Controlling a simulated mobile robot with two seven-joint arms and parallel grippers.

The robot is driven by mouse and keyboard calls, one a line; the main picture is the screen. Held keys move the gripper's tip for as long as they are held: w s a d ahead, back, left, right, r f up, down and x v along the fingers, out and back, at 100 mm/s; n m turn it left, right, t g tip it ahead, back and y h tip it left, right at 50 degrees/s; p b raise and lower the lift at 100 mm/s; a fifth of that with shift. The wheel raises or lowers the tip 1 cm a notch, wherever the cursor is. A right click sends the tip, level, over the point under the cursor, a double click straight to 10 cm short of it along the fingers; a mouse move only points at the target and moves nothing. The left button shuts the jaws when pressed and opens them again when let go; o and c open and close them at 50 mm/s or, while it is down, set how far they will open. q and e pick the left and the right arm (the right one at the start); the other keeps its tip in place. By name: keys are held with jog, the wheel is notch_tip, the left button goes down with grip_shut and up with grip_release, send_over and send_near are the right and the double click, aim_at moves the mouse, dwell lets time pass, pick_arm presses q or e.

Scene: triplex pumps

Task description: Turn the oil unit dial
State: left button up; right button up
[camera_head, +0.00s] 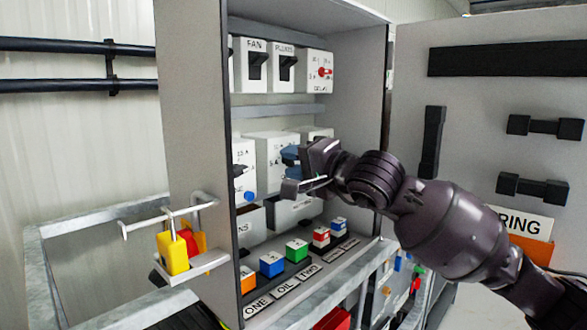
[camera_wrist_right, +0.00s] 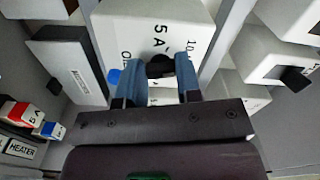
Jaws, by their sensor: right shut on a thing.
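A white unit box (camera_wrist_right: 125,30) with "5 A" on its face fills the top middle of the right wrist view. Lettering that starts with "O" is partly hidden, so I cannot read its full name. A black dial (camera_wrist_right: 160,66) sticks out of its face. My right gripper (camera_wrist_right: 160,80) has its blue fingers on both sides of the dial and is shut on it. In the head view, the right gripper (camera_head: 291,168) is at the front of the middle-row white box (camera_head: 268,150), and hides the dial. My left gripper is not in view.
Switches labelled FAN (camera_head: 257,65) and another switch (camera_head: 284,65) sit on the row above. Coloured buttons, with a green one (camera_head: 296,250), line the lower ledge. A yellow and red padlock set (camera_head: 175,250) hangs at left. The cabinet door (camera_head: 480,110) stands open at right.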

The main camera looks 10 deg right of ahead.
jog(key=shift+f+n, duration=0.15)
jog(key=shift+n, duration=0.55)
jog(key=shift+b, duration=0.3)
jog(key=shift+n, duration=0.3)
jog(key=o, duration=0.9)
jog(key=v, duration=1.1)
jog(key=shift+w, duration=0.1)
